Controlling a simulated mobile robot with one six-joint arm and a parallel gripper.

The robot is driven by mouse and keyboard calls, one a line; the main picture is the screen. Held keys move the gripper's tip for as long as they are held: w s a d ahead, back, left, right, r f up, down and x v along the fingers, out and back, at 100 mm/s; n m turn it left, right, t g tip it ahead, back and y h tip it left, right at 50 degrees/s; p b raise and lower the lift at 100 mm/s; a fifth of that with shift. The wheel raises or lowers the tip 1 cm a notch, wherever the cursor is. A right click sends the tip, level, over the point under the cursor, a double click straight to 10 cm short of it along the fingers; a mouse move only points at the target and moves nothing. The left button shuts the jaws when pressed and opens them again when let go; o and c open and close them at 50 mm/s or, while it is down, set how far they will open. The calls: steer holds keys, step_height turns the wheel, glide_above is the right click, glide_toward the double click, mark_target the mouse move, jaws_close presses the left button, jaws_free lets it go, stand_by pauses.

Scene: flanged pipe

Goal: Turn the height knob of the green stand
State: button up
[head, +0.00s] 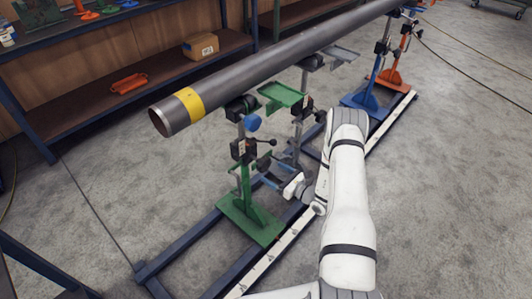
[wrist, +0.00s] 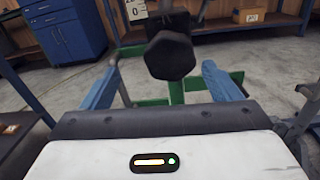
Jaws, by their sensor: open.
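The green stand (head: 245,190) stands upright on the rail frame under the yellow-banded end of the pipe. A black faceted knob (wrist: 171,55) fills the middle of the wrist view, on the stand's post, with green base parts behind it. I take it to be the height knob; in the head view a dark knob (head: 263,162) shows on the post's right side. My gripper (head: 269,180) is open at the right of the post. In the wrist view its blue fingers (wrist: 162,68) lie left and right of the knob, with gaps to both sides. Contact is not visible.
The grey pipe (head: 270,70) runs overhead. A blue stand (head: 365,98) and an orange stand (head: 393,75) are farther back. Shelving (head: 60,125) lines the left; the right floor is mostly open.

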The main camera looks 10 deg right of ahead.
mark_target(266, 166)
steer(key=shift+w+d+f+m+h, duration=0.15)
steer(key=shift+d+m+h, duration=0.05)
steer(key=shift+m+h, duration=0.1)
steer(key=shift+w+a+f, duration=0.1)
steer(key=shift+w, duration=0.2)
steer(key=shift+t, duration=0.3)
steer(key=x, duration=0.7)
steer(key=shift+p, duration=0.3)
steer(key=shift+c, duration=0.2)
steer(key=shift+f, duration=0.1)
steer(key=c, duration=0.9)
